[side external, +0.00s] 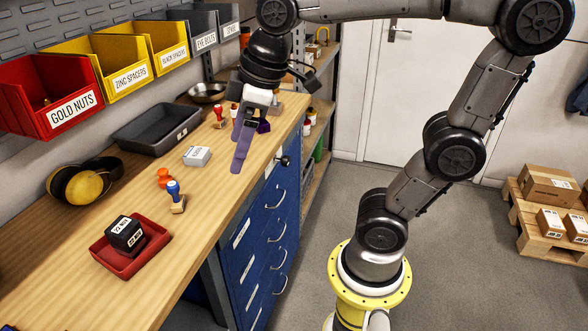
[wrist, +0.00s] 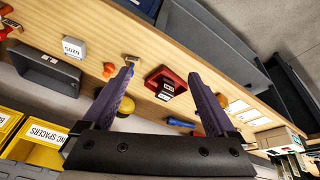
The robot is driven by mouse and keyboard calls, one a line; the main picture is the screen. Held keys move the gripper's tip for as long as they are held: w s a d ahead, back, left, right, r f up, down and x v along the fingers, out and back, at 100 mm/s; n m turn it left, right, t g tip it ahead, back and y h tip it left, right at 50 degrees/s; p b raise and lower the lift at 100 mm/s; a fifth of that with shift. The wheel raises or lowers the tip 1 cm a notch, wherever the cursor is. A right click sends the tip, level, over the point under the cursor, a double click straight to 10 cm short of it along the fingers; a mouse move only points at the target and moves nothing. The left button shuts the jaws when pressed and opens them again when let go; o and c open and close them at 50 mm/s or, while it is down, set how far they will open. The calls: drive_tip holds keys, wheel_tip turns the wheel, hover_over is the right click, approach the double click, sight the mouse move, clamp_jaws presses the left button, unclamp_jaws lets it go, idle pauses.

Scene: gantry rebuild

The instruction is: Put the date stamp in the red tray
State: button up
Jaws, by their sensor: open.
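A black block with white labels, which looks like the date stamp (side external: 125,235), sits in the red tray (side external: 101,252) at the front left of the bench. Its lettering is too small to read surely. In the wrist view the block (wrist: 169,89) and the red tray (wrist: 152,78) show beyond the fingers. My gripper (side external: 249,147) is over the far part of the bench, well away from the tray. Its purple fingers (wrist: 161,74) are spread apart with nothing held between them.
A blue-handled stamp (side external: 174,191), an orange stamp (side external: 163,178) and a white box (side external: 197,156) stand between tray and gripper. A red-handled stamp (side external: 219,115) is near my gripper. A dark tray (side external: 157,128) and earmuffs (side external: 84,184) lie along the wall below bins (side external: 50,96).

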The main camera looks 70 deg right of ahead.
drive_tip(key=s+d+f+m+t, duration=0.1)
drive_tip(key=s+d+f+m, duration=0.1)
drive_tip(key=s+f+m, duration=0.3)
drive_tip(key=s, duration=0.4)
drive_tip(key=shift+d+f+t+h, duration=0.2)
drive_tip(key=shift+f+t+h, duration=0.1)
